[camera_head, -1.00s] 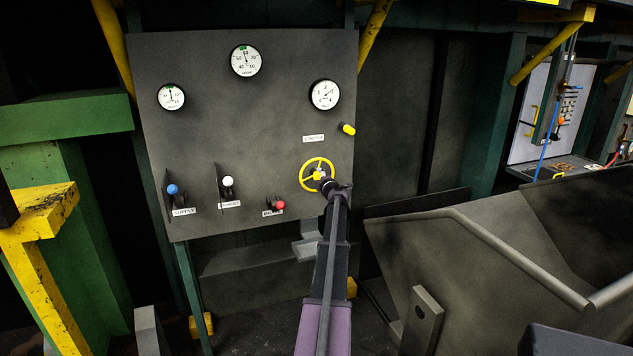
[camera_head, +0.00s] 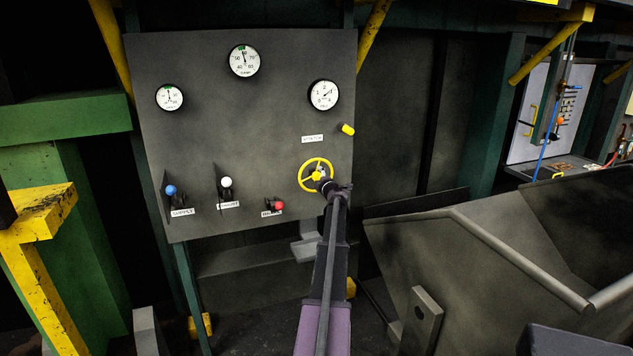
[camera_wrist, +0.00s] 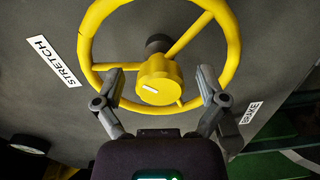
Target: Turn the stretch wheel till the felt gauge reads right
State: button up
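The yellow stretch wheel (camera_head: 304,184) is on the right of the grey panel, below a label reading STRETCH. In the wrist view, its rim (camera_wrist: 88,30), spokes and hub (camera_wrist: 158,82) fill the upper middle; the hub bears a white mark. My gripper (camera_wrist: 160,75) is open, one finger on each side of the hub, overlapping the lower rim in the picture. I cannot tell whether the fingers touch it. Three round gauges show: left (camera_head: 169,97), top (camera_head: 244,60) and right (camera_head: 323,95). Their names are too small to read. The left and top needles point roughly up, near green marks.
Blue (camera_head: 171,190), white (camera_head: 226,182) and red (camera_head: 279,205) knobbed levers line the lower panel. A yellow knob (camera_head: 347,129) sticks out at the panel's right edge. A grey hopper-like bin (camera_head: 450,265) with a rail stands to the right. A yellow-green frame stands left.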

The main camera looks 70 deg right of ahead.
jog(key=v, duration=1.2)
jog(key=shift+s+f, duration=0.1)
dwell(0.4)
jog(key=m, duration=0.5)
jog(key=a+m, duration=0.1)
jog(key=m, duration=0.5)
jog(key=s+a+m, duration=0.1)
jog(key=m, duration=0.4)
jog(key=shift+s, duration=0.1)
jog(key=shift+d, duration=0.15)
jog(key=x, duration=1.3)
jog(key=shift+w+d+r, duration=0.2)
jog(key=shift+w, duration=0.15)
